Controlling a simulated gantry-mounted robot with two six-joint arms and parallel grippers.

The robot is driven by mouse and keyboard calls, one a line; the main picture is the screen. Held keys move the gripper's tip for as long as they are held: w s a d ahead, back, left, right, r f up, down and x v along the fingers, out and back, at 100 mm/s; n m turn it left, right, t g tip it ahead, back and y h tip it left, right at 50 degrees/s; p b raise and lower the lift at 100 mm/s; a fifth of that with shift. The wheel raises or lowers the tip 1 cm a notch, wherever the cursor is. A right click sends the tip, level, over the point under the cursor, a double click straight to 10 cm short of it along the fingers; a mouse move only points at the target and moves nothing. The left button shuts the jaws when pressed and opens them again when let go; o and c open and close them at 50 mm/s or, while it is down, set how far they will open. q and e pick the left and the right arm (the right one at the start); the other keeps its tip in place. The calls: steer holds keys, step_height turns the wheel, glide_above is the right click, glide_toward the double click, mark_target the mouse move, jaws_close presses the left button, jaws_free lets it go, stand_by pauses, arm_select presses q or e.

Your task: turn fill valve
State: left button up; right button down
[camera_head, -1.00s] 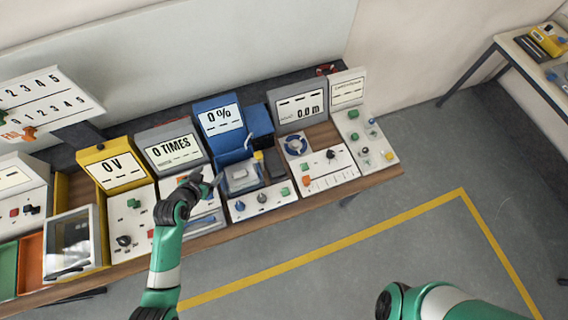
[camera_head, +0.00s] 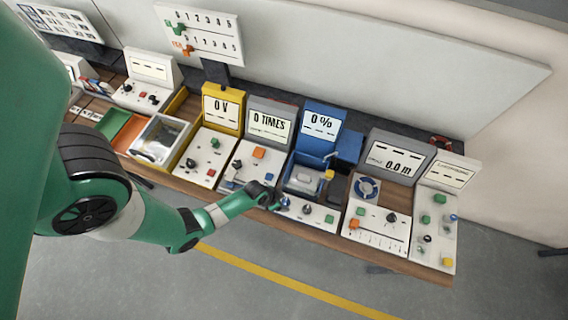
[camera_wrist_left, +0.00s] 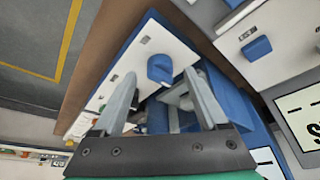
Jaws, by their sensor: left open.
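The blue station (camera_head: 318,146) reads 0 % on its display and has a white front panel with knobs. A blue knob (camera_head: 286,202), likely the fill valve, sits at the left end of that panel. It also shows in the left wrist view (camera_wrist_left: 160,68). My left gripper (camera_head: 277,203) is right at this knob; in the left wrist view its two fingers (camera_wrist_left: 160,90) are spread, with the knob just ahead of and between the tips. I cannot tell whether they touch it. My right gripper is not in view.
The grey 0 TIMES station (camera_head: 272,122) stands to the left, with a blue knob (camera_wrist_left: 257,48) near my gripper. The grey 0.0 m station (camera_head: 398,155) stands to the right. The floor (camera_head: 230,285) in front of the bench is clear.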

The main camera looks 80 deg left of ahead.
arm_select(q)
steer(key=shift+x, duration=1.1)
jaws_close()
